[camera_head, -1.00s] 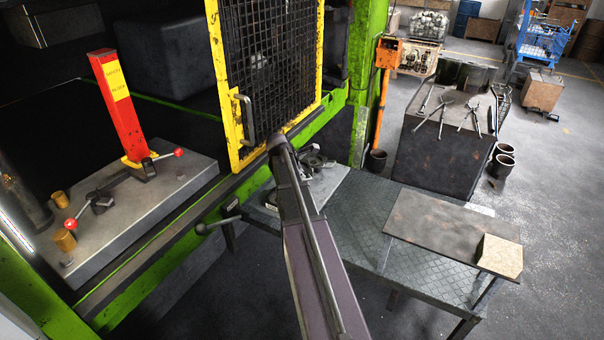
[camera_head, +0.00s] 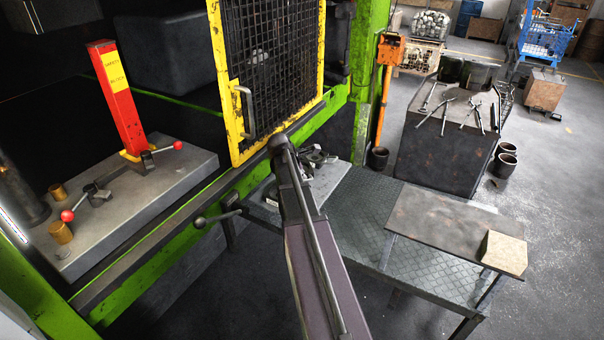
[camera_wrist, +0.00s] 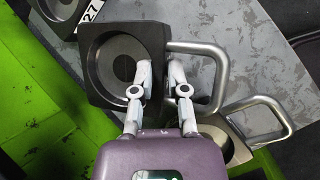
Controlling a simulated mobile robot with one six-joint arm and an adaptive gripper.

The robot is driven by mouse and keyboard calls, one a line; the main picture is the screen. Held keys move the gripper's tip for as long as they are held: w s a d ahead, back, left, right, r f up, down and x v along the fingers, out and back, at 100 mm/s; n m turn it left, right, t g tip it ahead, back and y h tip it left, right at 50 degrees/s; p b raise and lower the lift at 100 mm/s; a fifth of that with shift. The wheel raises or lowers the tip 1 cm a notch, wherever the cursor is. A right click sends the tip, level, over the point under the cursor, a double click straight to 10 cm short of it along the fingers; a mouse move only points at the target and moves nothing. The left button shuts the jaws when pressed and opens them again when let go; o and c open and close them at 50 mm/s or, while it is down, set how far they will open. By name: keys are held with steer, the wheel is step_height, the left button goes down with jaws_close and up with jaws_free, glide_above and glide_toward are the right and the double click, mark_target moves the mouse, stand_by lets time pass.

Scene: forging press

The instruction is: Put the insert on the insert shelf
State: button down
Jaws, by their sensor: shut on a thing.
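In the wrist view, my gripper (camera_wrist: 161,70) is closed at the handle side of a dark square insert (camera_wrist: 95,88) with a round recess. One finger lies over the block's edge and the other is inside its bent metal handle (camera_wrist: 221,75). The insert is over a grey mottled shelf (camera_wrist: 265,60); I cannot tell whether it touches it. In the head view, the pale shelf (camera_head: 327,187) beside the press carries small dark parts (camera_head: 316,156). My arm hides the gripper there.
Another handled insert (camera_wrist: 236,148) lies close at lower right in the wrist view. A dark block with a 27 label (camera_wrist: 90,12) is at upper left. The yellow mesh guard (camera_head: 265,75) and green press frame (camera_head: 180,240) stand near my arm. The workbench (camera_head: 370,225) has free room.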

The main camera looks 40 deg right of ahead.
steer(key=shift+f+b, duration=0.5)
steer(key=shift+f, duration=0.3)
steer(key=shift+w+f+b, duration=0.2)
steer(key=shift+f+b, duration=0.15)
steer(key=c, duration=0.6)
jaws_free()
steer(key=shift+a, duration=0.1)
steer(key=shift+c, duration=0.2)
steer(key=shift+s+r, duration=0.1)
steer(key=p+v, duration=0.4)
steer(key=shift+r, duration=0.3)
steer(key=shift+p+v, duration=1.2)
steer(key=shift+v, duration=0.25)
steer(key=shift+a+f, duration=0.1)
